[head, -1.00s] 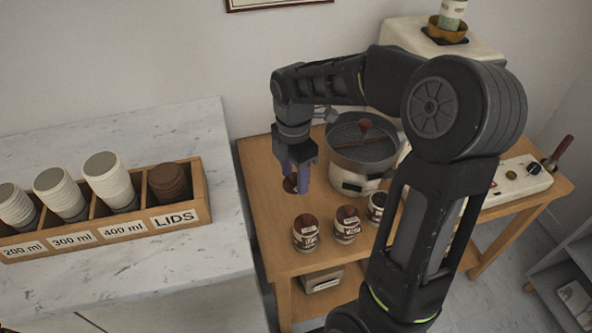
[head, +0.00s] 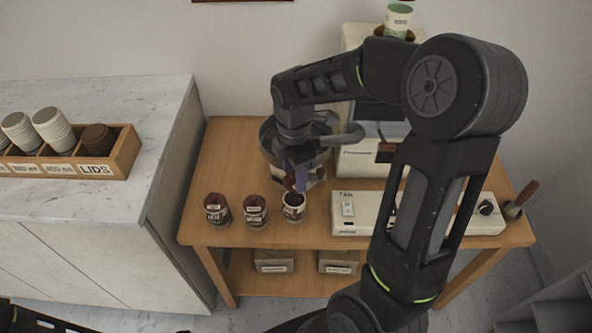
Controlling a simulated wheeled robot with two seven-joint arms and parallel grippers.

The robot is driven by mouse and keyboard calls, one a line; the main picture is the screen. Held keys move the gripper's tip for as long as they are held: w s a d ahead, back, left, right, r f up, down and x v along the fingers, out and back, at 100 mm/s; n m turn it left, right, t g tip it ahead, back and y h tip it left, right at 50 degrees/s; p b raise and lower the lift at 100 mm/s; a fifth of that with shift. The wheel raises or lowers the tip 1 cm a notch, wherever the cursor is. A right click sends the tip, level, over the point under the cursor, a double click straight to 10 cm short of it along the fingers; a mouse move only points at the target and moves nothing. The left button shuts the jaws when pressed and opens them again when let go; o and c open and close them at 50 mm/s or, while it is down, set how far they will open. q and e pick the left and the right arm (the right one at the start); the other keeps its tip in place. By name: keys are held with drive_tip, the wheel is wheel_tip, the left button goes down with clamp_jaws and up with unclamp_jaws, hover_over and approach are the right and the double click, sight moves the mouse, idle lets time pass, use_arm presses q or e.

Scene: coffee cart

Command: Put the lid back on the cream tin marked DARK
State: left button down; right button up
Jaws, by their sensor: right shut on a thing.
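My right gripper (head: 293,180) points down and is shut on a small dark red-brown lid (head: 289,183), which is partly hidden by the fingers. An open tin (head: 293,210) with a pale label and dark inside stands on the wooden cart, just below and in front of the gripper. The lid is tilted and appears apart from the tin's rim. Two similar tins with brown lids on stand to its left: a middle tin (head: 255,213) and a left tin (head: 217,212). The tin labels are too small to read. My left gripper is out of view.
A dark-topped pot (head: 269,152) stands close behind the gripper, partly hidden. A white machine (head: 362,160) and a low white device (head: 460,215) are to the right. The cart top (head: 220,160) is clear at the left. A lids crate (head: 125,153) sits on the marble counter.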

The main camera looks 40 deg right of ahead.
sight(294, 189)
drive_tip(key=shift+w, duration=0.1)
idle(0.4)
drive_tip(key=shift+f, duration=0.15)
wheel_tip(294, 189, down, 5)
drive_tip(key=b, duration=0.4)
drive_tip(key=shift+f+b, duration=0.55)
drive_tip(key=shift+f, duration=0.05)
idle(0.8)
